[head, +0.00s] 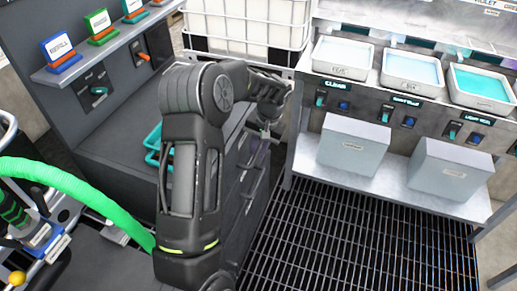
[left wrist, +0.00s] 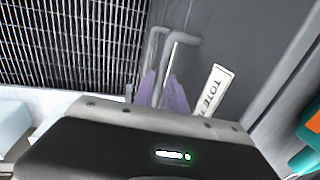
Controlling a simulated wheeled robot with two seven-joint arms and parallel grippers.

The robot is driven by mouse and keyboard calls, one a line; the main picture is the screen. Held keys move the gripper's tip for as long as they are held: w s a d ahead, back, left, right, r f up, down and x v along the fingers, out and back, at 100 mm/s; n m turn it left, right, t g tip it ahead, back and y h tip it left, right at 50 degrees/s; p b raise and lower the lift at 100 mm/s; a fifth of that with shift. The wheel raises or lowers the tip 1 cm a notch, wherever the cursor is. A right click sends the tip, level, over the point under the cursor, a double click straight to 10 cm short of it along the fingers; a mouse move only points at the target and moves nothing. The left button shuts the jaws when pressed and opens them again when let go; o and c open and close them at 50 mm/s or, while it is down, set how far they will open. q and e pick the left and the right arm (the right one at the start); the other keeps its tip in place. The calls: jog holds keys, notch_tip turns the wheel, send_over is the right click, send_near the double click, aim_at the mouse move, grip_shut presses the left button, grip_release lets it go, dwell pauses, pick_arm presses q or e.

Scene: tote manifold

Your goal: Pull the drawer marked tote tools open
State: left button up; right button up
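The drawer marked tote tools shows in the left wrist view as a dark grey front with a white label (left wrist: 216,90) whose visible letters read "TOTE"; the rest is hidden. Its grey bar handle (left wrist: 185,38) runs down between the purple fingertips of my left gripper (left wrist: 163,92). The fingers are close together, one on each side of the bar, and look shut on it. In the head view my left gripper (head: 265,131) is at the upper part of the cabinet's drawer side, partly hidden by my arm. I see no clear gap at the drawer front. My right gripper is out of view.
Other bar handles (head: 249,192) lie lower on the same drawer side. A teal-handled thing (head: 153,145) sits on the cabinet top. A bench with trays (head: 343,58) and grey boxes (head: 354,147) stands right. Open grating floor (head: 345,225) lies between. A green hose (head: 75,187) crosses lower left.

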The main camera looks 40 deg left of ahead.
pick_arm(q)
grip_shut()
dwell(0.9)
jog(key=shift+d, duration=0.15)
